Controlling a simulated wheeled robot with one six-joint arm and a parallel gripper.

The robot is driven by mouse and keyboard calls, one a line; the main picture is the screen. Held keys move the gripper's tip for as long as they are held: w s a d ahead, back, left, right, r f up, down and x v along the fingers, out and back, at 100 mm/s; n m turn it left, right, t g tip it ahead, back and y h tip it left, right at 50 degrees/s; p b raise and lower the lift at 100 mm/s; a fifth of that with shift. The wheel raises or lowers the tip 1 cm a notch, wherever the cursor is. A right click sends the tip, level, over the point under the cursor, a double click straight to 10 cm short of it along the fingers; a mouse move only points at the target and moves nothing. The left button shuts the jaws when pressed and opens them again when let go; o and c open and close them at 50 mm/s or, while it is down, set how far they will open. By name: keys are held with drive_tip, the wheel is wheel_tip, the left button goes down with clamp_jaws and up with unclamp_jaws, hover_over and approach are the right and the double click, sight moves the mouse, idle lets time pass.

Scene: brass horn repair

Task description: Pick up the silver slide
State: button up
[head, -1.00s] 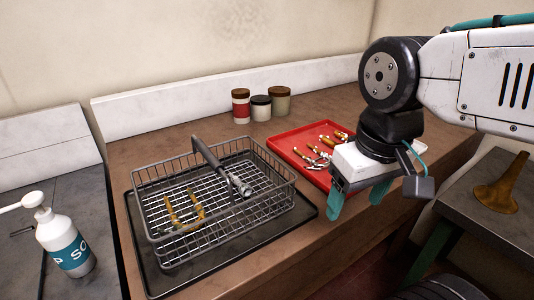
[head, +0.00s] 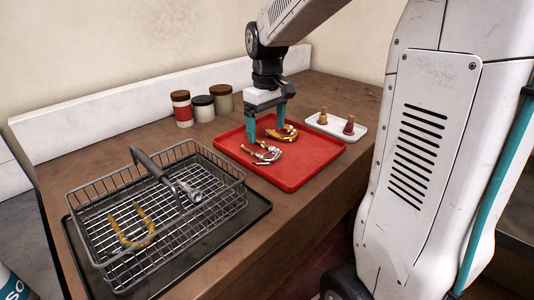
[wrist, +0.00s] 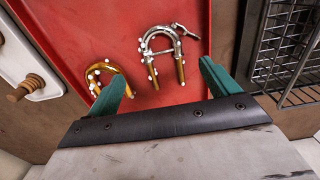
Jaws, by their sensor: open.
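The silver slide (head: 266,154) is a U-shaped tube with brass-coloured legs. It lies on the red tray (head: 312,172). In the wrist view the silver slide (wrist: 162,48) lies ahead of my fingertips, with its legs pointing toward the gripper. A brass slide (head: 283,133) lies beside it on the tray, and it also shows in the wrist view (wrist: 112,73) near the left finger. My gripper (head: 267,124) has teal fingers pointing down over the tray. In the wrist view my gripper (wrist: 162,85) is open and empty, its fingers spread on either side of the silver slide's legs.
A wire basket (head: 232,200) with a brass U-shaped slide (head: 130,240) stands on a dark mat at left. A white dish (head: 335,130) with two corks lies right of the tray. Several jars (head: 203,108) stand behind. The tray's front part is bare.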

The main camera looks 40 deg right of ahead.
sight(266, 146)
drive_tip(key=f, duration=0.6)
drive_tip(key=shift+s+a+f, duration=0.1)
drive_tip(key=shift+s+a, duration=0.1)
drive_tip(key=c, duration=1.1)
